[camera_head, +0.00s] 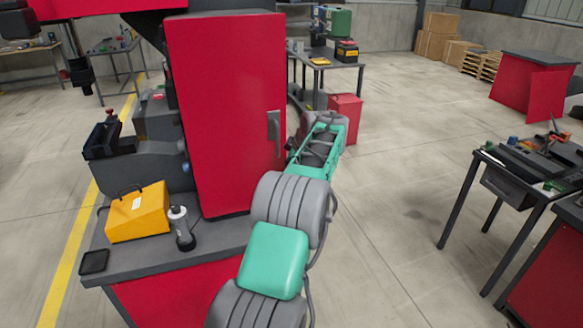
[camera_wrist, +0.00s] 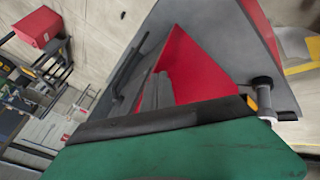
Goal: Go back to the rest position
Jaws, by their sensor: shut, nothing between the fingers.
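My arm reaches up and away from the bottom middle of the head view in grey and green links. Its far end, with my gripper (camera_head: 322,135), is just right of the tall red cabinet door (camera_head: 225,110). The fingertips are not distinct there. My gripper is shut and no held thing shows. In the wrist view, a broad green surface with a dark edge, which looks like part of my own arm, fills the bottom and hides much of what lies below.
The bench at left bears a yellow case (camera_head: 138,212), a grey-white flashlight (camera_head: 181,228) and a black flat device (camera_head: 94,262). A red box (camera_head: 346,117) stands beyond my arm. A dark-topped table (camera_head: 530,165) is at right. Open floor (camera_head: 400,215) lies between.

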